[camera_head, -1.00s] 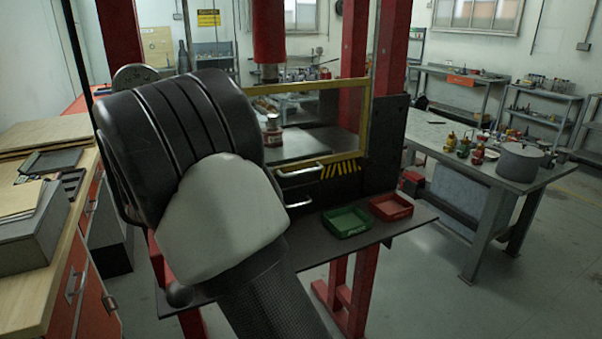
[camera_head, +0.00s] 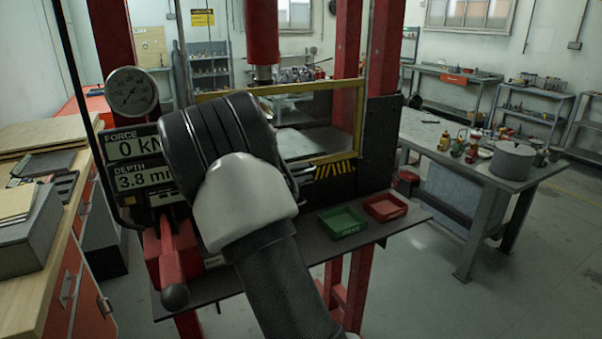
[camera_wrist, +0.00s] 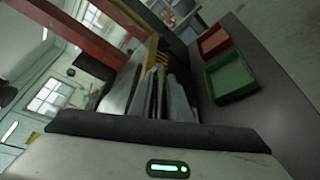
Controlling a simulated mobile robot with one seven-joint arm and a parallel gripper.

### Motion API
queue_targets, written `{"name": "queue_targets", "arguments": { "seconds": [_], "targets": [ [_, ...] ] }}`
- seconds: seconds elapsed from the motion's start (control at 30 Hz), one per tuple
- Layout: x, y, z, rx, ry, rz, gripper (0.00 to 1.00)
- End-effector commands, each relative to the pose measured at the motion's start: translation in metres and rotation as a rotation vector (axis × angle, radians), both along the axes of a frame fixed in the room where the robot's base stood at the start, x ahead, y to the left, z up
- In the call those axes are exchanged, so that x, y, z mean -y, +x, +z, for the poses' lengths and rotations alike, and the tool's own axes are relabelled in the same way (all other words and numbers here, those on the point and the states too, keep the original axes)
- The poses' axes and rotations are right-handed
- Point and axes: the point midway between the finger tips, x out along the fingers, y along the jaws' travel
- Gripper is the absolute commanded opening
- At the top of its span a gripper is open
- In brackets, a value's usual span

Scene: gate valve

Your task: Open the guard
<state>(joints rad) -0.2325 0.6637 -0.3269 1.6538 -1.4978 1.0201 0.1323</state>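The guard is a yellow-framed clear panel (camera_head: 312,87) across the front of the red press. It looks closed, with a black and yellow striped strip (camera_head: 335,169) at its lower right. My arm covers its left part and most of the metal handle area below it. In the head view my gripper is hidden behind my wrist. In the wrist view my gripper (camera_wrist: 160,92) points along the press front, close to the yellow and striped edge (camera_wrist: 153,50). Grey bars crowd together there, and I cannot tell fingers from handle or whether it grips anything.
A green tray (camera_head: 342,221) and a red tray (camera_head: 385,207) sit on the press shelf at right. A force and depth display (camera_head: 137,162), a dial gauge (camera_head: 131,92) and a red lever (camera_head: 172,262) are left of my arm. A bench with a pot (camera_head: 512,160) stands right.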

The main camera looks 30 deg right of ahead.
Motion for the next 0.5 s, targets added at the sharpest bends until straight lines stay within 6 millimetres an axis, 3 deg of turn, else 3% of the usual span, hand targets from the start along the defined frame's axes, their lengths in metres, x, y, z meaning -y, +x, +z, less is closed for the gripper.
{"name": "queue_targets", "arguments": {
  "seconds": [0.17,0.27,0.5],
  "targets": [
    [0.0,0.0001,0.0001,0.0,0.0,0.0,0.17],
    [-0.0001,0.0,0.0001,0.0,0.0,0.0,0.0],
    [-0.0002,-0.0001,0.0003,0.0,0.0,0.0,0.0]
  ]
}}
